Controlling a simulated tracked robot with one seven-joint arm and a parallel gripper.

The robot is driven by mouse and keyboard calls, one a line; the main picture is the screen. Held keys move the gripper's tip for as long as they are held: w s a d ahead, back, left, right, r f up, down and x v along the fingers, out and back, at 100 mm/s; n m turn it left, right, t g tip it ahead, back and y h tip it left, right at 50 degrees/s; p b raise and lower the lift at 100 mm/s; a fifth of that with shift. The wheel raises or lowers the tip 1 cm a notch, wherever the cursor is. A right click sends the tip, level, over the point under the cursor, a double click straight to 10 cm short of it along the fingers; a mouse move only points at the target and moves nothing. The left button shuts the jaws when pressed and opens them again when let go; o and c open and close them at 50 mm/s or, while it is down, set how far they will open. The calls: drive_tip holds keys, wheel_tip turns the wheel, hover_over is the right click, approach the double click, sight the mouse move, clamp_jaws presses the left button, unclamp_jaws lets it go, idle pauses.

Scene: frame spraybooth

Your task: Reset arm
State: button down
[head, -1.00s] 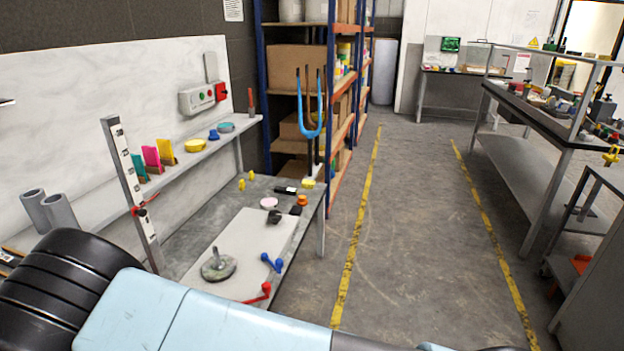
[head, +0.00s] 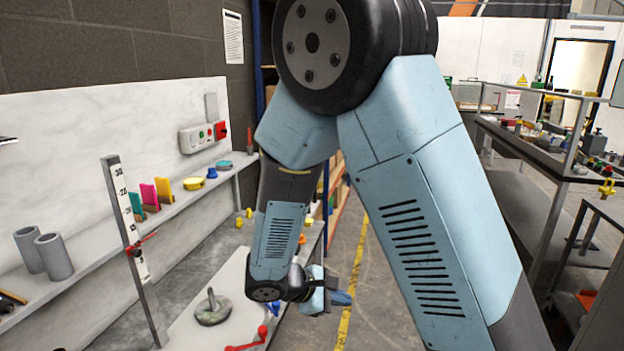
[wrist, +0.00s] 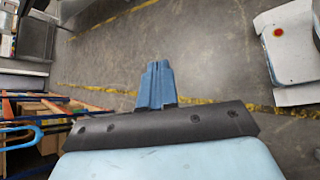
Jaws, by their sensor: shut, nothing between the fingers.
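My gripper (head: 341,298) shows low in the middle of the head view, at the end of my folded light-blue arm. It hangs beside the front edge of the workbench, above the aisle floor. In the wrist view the blue fingers (wrist: 156,84) are together, with nothing between them and bare floor beyond. My arm hides much of the shelving and the far part of the bench in the head view.
The workbench (head: 190,326) at left holds a round grey part with an upright stem (head: 212,308) and a red-handled item (head: 246,341). A height gauge (head: 130,215) stands at its left. A second bench (head: 520,215) lies at right. The floor between is clear, with yellow lines.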

drive_tip(key=s+d+r+m+g+y, duration=0.1)
drive_tip(key=s+d+r+m+y, duration=0.15)
drive_tip(key=d+r+m, duration=0.35)
drive_tip(key=s+d+r+m+g+y, duration=0.2)
drive_tip(key=d+r+m+y, duration=0.15)
drive_tip(key=d+r, duration=0.35)
drive_tip(key=s+d+r+m+t+y, duration=0.4)
drive_tip(key=s+r+m, duration=0.2)
drive_tip(key=s+r, duration=0.4)
wheel_tip(320, 180, up, 2)
drive_tip(key=shift+r+t, duration=0.2)
drive_tip(key=shift+t, duration=0.1)
